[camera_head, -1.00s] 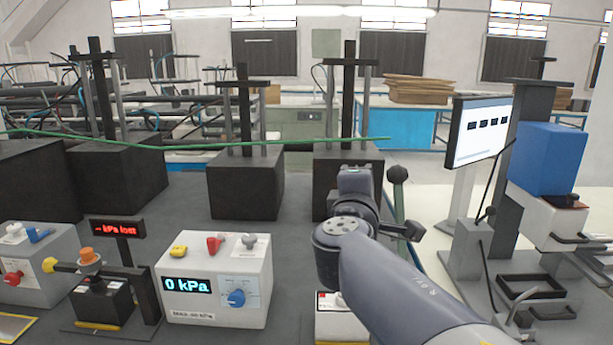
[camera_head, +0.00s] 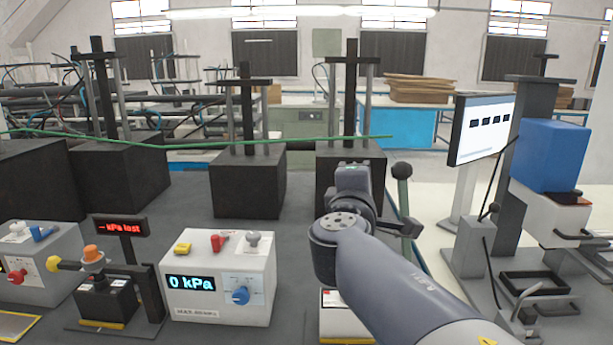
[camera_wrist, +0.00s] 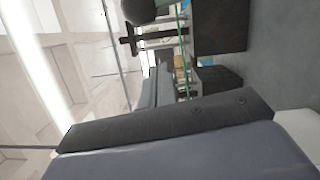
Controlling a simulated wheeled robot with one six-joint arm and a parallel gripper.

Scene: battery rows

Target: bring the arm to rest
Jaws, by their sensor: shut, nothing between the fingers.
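My arm (camera_head: 400,280) reaches up from the lower right in the head view, over the dark bench. Its grey wrist joint (camera_head: 343,222) is bent near the picture's middle. My gripper (camera_head: 408,229) is small and dark, partly hidden behind the wrist on its right side. It is shut and holds nothing. In the wrist view, a grey-blue part of my own arm and a dark bar with screws fill the lower part. The gripper's fingertips are not clear there.
A white box reading "0 kPa" (camera_head: 219,278) stands left of the arm. A red display (camera_head: 119,226) stands beside it. Black press blocks (camera_head: 247,182) stand behind. A round-topped post (camera_head: 402,190) is close to the wrist. A monitor (camera_head: 478,130) and blue box (camera_head: 551,156) stand at right.

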